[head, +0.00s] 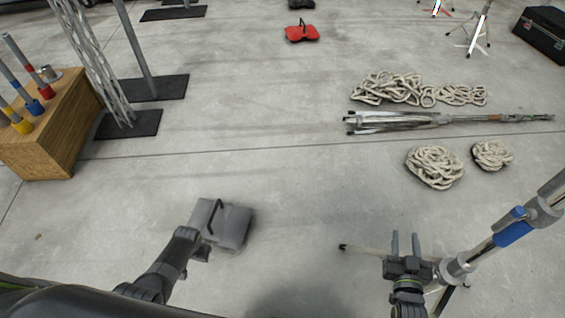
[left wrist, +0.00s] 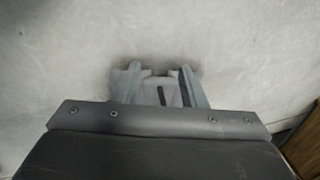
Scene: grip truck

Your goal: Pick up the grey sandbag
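The grey sandbag (head: 235,226) with a dark handle strap lies on the concrete floor at the lower left of the head view. My left gripper (head: 207,242) is at its near left side, its fingers mostly hidden by the wrist. In the left wrist view the two fingers of my left gripper (left wrist: 161,84) are apart, with part of the grey sandbag (left wrist: 151,97) and its dark strap showing between them. Contact cannot be told. My right gripper (head: 405,243) is open and empty, beside a metal stand at the lower right.
A metal stand with a blue knob (head: 512,235) is close to my right gripper. Coiled ropes (head: 435,167) and a folded stand (head: 450,120) lie at right. A wooden box (head: 62,135) and a truss (head: 92,60) stand at left. A red sandbag (head: 302,34) lies far back. The middle floor is clear.

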